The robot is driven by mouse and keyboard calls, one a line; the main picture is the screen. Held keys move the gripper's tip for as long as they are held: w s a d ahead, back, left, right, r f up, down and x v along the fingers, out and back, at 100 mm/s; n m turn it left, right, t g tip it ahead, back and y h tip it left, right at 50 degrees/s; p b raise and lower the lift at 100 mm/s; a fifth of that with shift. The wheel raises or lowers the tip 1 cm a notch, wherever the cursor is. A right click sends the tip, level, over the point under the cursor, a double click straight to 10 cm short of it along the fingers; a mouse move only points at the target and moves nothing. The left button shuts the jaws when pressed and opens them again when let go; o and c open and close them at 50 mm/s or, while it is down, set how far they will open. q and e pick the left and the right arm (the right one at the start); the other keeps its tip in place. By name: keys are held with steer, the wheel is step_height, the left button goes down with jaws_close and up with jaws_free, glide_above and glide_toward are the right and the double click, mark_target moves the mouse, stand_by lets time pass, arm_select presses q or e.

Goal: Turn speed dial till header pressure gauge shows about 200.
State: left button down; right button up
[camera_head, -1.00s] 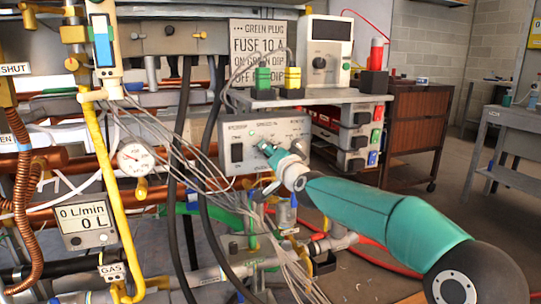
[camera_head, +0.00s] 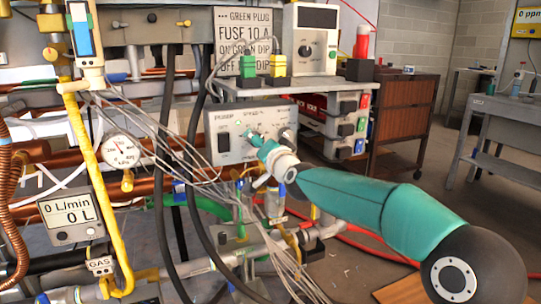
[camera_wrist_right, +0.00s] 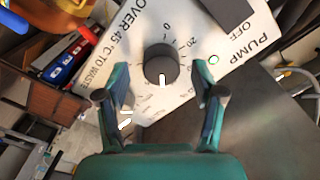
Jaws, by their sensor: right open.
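The pump control box (camera_head: 216,150) is a grey panel with a dark switch and a green light. Its round dark speed dial (camera_wrist_right: 160,63) shows in the right wrist view, a white mark on its lower side and numbers such as 0 and 20 around it. My right gripper (camera_head: 254,137) is at the panel front and largely hides the dial in the head view. In the wrist view its teal fingers are open, one on each side of the dial, with gaps to it. A round white gauge (camera_head: 121,151) stands left of the box; its reading is too small to tell.
Grey cables (camera_head: 185,150) and dark hoses (camera_head: 165,170) hang left of the box. A shelf (camera_head: 290,88) with green and yellow plugs is above it. A flow meter (camera_head: 72,217) reads 0 L/min. Floor at the right is mostly open.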

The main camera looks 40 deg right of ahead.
steer(key=v, duration=1)
steer(key=shift+s, duration=0.25)
steer(key=shift+f, duration=0.15)
